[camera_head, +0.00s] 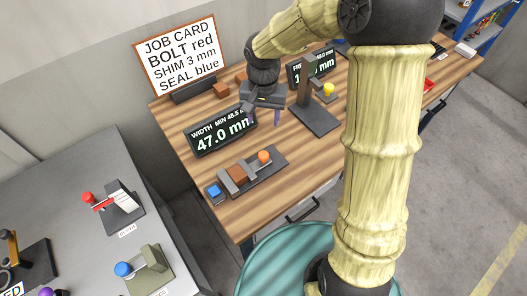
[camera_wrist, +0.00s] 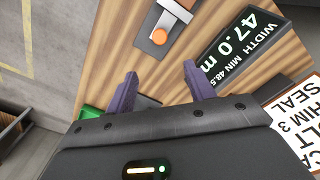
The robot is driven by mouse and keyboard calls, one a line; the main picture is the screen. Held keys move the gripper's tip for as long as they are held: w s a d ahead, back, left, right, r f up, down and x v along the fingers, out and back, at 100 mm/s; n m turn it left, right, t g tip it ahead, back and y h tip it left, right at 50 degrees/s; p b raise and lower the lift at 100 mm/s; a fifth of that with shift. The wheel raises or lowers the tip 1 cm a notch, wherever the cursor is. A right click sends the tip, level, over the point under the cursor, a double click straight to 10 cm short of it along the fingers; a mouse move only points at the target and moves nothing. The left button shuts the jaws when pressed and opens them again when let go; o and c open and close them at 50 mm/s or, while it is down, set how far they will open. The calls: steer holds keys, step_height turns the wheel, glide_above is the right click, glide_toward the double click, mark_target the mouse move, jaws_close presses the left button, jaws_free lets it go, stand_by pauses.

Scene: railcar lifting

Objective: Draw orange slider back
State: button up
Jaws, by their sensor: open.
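The orange slider knob (camera_head: 264,156) sits on a dark gauge base (camera_head: 270,170) on the wooden bench, with a grey jaw and a brown block (camera_head: 238,173) to its left. In the wrist view the orange knob (camera_wrist: 159,36) lies beyond the fingertips, near the top. My gripper (camera_head: 263,116) is over the bench behind the gauge, apart from the knob. In the wrist view my gripper (camera_wrist: 160,70) has its two purple fingers spread with nothing between them.
The width display (camera_head: 222,132) reading 47.0 mm stands behind the gauge. A second gauge with a yellow knob (camera_head: 328,89) stands to the right. A blue button (camera_head: 214,192) is left of the gauge. A grey table (camera_head: 60,185) with fixtures is at left.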

mark_target(263, 154)
steer(key=shift+f, duration=0.1)
step_height(263, 154, down, 17)
steer(key=p, duration=0.3)
steer(key=shift+f, duration=0.1)
stand_by(0.4)
jaws_close()
